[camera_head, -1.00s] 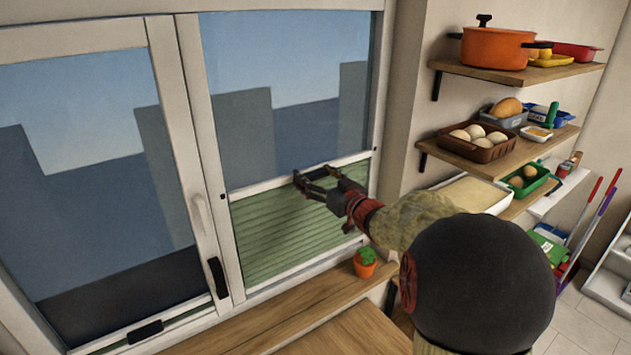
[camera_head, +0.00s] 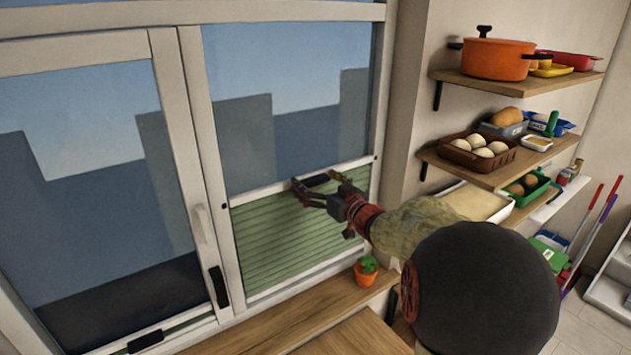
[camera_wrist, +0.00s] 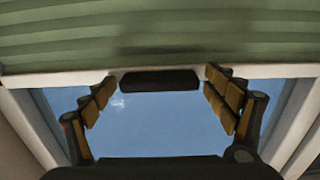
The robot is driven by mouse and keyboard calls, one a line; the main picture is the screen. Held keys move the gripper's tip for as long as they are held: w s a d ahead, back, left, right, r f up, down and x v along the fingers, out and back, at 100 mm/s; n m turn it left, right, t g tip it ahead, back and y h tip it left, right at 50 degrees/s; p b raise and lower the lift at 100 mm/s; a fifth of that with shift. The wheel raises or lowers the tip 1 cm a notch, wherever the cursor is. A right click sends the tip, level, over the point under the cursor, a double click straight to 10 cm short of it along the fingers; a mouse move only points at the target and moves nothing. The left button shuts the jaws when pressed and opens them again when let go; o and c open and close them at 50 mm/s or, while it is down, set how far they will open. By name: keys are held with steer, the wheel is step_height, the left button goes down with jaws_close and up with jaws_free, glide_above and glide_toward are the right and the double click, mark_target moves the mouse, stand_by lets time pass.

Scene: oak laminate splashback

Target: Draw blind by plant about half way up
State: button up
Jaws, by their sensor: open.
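The green pleated blind (camera_head: 290,240) covers the lower part of the right window pane, above the potted plant (camera_head: 367,270) on the sill. A white rail (camera_head: 265,188) runs along the blind's top edge. A black handle (camera_head: 317,181) on the rail also shows in the wrist view (camera_wrist: 160,80). My gripper (camera_head: 316,182) is at the rail, its fingers open on either side of the handle. In the wrist view the open fingers (camera_wrist: 160,95) flank the handle with gaps on both sides, and the blind fills the top of the picture.
The left window pane has its own blind low down, with a black handle (camera_head: 145,341). A window handle (camera_head: 216,285) is on the frame between the panes. Shelves (camera_head: 470,170) with a pot and food trays stand to the right. A wooden sill (camera_head: 300,310) runs below the window.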

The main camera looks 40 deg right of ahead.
steer(key=s, duration=1.2)
steer(key=shift+a, duration=0.35)
